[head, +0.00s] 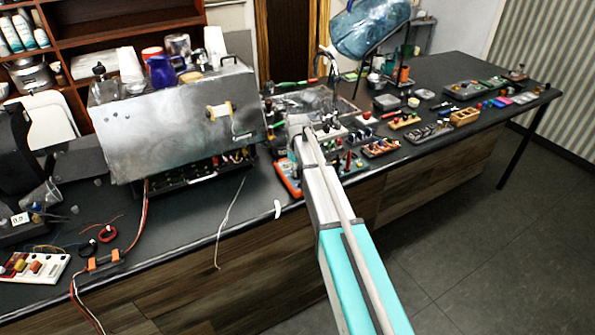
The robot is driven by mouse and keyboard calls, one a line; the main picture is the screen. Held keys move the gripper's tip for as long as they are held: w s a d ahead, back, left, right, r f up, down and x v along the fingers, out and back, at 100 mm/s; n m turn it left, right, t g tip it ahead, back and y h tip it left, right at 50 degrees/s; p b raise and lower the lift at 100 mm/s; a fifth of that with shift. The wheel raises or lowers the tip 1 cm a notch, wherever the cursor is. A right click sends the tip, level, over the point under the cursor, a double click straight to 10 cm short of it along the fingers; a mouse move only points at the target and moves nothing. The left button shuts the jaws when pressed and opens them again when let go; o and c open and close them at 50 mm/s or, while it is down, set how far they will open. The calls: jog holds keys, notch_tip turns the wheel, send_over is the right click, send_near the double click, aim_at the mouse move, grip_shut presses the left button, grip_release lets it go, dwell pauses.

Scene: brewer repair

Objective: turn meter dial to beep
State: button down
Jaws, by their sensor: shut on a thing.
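An orange meter (286,180) lies on the dark workbench, just below and left of the end of my arm. Only its left and lower part shows; its dial is hidden behind my wrist and arm. My gripper (295,157) is down over the meter, mostly hidden behind my wrist. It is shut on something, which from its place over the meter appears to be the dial. The fingertips and the meter's display cannot be made out.
A large metal brewer housing (178,122) stands left of my gripper with cups and a blue jug (162,71) on top. Trays of small parts (382,148) crowd the right. Loose wires (228,220) lie in front on mostly clear bench.

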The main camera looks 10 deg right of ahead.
jog(key=shift+m, duration=0.5)
jog(key=m, duration=0.3)
jog(key=shift+m, duration=0.3)
jog(key=m, duration=0.4)
jog(key=shift+a, duration=0.1)
jog(key=m, duration=0.9)
jog(key=shift+m, duration=0.4)
jog(key=c, duration=0.6)
grip_release()
jog(key=shift+c, duration=0.2)
